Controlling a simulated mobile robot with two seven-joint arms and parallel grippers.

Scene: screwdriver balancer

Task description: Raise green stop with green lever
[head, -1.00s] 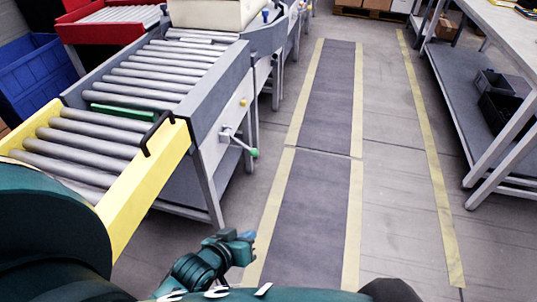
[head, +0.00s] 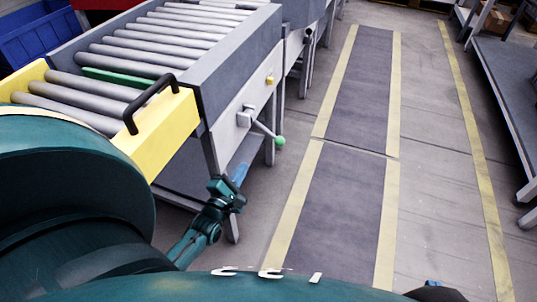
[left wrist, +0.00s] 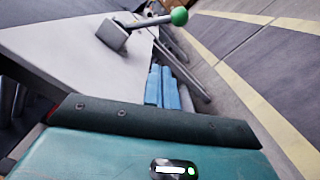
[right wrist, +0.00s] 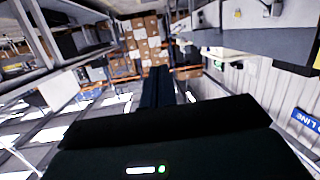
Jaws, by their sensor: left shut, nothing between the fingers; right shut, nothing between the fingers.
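The green stop (head: 118,78) is a flat green bar lying between the grey rollers of the conveyor, near the yellow end section. The green lever (head: 278,141) is a metal rod with a green ball knob on the conveyor's grey side panel. The knob also shows in the left wrist view (left wrist: 179,16), above the fingertips. My left gripper (head: 239,172) is shut and empty, below and left of the knob and apart from it. Its blue fingers (left wrist: 165,88) lie together in the left wrist view. My right gripper (right wrist: 157,85) is shut and empty, away from the conveyor.
The yellow end section (head: 160,135) carries a black handle (head: 150,103). A small yellow button (head: 270,81) sits on the side panel above the lever. A conveyor leg stands close behind my left gripper. The floor aisle (head: 340,190) to the right is clear.

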